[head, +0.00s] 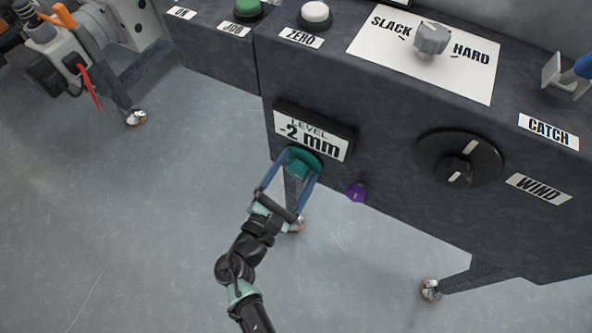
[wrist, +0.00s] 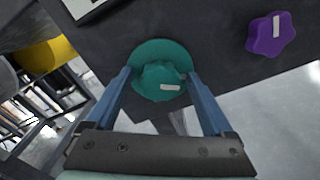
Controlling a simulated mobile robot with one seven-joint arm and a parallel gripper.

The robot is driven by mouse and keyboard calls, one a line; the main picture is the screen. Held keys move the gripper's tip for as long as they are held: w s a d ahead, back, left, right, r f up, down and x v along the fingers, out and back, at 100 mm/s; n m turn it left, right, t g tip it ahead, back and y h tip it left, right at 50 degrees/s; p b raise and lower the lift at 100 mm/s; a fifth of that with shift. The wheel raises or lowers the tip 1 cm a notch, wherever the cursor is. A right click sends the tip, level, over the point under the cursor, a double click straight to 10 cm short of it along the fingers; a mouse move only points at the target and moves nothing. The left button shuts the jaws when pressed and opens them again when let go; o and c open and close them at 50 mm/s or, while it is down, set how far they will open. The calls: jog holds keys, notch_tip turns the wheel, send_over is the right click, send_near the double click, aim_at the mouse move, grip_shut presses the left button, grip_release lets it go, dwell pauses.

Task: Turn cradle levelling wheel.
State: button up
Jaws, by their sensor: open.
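The green levelling wheel (head: 298,165) sits on the front of the dark cabinet, just under the LEVEL display (head: 313,133), which reads -2 mm. In the wrist view the wheel (wrist: 162,72) is a lobed teal knob on a round disc, with a white mark on its lower right part. My gripper (head: 289,172) is open, with its two blue fingers on either side of the wheel. In the wrist view the fingers of my gripper (wrist: 163,90) reach up to the left and right of the knob. I cannot tell whether either finger touches it.
A purple knob (head: 356,192) is to the right of the wheel, also in the wrist view (wrist: 271,33). Further right is the black WIND dial (head: 459,159). The cabinet top carries a SLACK/HARD selector (head: 432,38) and the CATCH lever (head: 567,76).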

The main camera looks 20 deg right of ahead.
jog(key=shift+w+d, duration=0.1)
jog(key=shift+d, duration=0.1)
jog(key=shift+c, duration=0.2)
jog(key=c, duration=1.3)
jog(key=shift+c, duration=0.2)
